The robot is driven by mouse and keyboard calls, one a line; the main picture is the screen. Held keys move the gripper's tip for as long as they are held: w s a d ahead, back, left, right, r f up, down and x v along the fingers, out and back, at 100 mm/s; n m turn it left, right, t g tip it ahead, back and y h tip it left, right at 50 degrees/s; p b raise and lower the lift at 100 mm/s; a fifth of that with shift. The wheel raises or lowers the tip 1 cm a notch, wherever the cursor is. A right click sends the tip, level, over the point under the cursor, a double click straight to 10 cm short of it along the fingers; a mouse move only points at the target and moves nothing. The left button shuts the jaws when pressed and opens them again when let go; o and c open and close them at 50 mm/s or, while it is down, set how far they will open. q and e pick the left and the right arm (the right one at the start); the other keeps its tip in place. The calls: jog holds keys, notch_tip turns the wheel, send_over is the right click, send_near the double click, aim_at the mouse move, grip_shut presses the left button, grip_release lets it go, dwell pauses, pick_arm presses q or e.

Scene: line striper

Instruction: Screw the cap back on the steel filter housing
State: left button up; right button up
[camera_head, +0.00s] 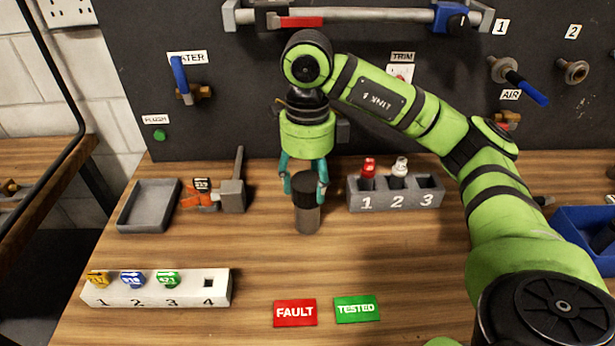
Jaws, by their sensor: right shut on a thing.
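The steel filter housing (307,219) stands upright on the wooden bench, near the middle of the head view. Its dark cap (305,189) sits at the top of the housing, in line with it. I cannot tell how far it is threaded on. My right gripper (305,186) points straight down from above, with its teal fingers closed on both sides of the cap. My left gripper does not show.
A numbered grey holder (395,193) with red and white items stands right of the housing. A grey tray (149,206) and a hammer-like tool (233,190) are to the left. A white numbered rack (157,289), a red FAULT card (295,313) and a green TESTED card (357,309) lie in front.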

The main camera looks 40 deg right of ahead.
jog(key=o, duration=1.5)
jog(key=shift+s+f, duration=0.1)
jog(key=shift+f, duration=0.1)
jog(key=shift+r, duration=0.1)
jog(key=shift+c, duration=0.6)
